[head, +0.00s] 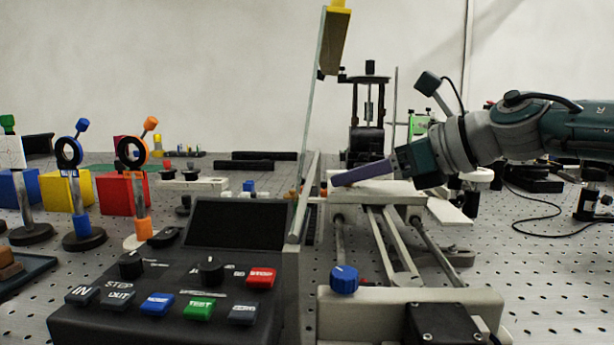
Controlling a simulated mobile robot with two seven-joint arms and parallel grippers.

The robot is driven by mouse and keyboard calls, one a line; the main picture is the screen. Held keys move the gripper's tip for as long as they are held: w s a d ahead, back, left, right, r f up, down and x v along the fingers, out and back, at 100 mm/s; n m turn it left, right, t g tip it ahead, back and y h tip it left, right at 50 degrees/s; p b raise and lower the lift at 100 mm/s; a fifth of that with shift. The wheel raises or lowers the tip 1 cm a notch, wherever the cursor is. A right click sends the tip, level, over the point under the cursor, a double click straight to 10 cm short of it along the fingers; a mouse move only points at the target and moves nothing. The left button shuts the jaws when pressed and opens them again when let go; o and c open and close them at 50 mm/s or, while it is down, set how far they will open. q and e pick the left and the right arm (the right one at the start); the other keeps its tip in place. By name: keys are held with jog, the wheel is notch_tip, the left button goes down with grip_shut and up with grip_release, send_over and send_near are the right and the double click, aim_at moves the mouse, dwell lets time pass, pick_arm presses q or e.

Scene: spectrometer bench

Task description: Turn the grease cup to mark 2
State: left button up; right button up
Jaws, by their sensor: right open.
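A blue ribbed knob (344,280) with a pale mark sits on the near end block of a white rail slide (375,297). It may be the grease cup, but I cannot tell for sure. I cannot read any numbered marks around it. My right arm comes in from the right, and my right gripper (334,182) with its long purple finger points left above the far part of the slide. It is open and holds nothing that I can see. It is apart from the blue knob, which is nearer to me. My left gripper is out of view.
A black control box (180,310) with coloured buttons stands at the front left. A tall clear panel (313,130) rises between it and my gripper. Ring mounts and coloured blocks (122,195) stand at left. The perforated bench (560,270) is mostly free at right.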

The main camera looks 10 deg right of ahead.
grip_shut()
dwell(0.4)
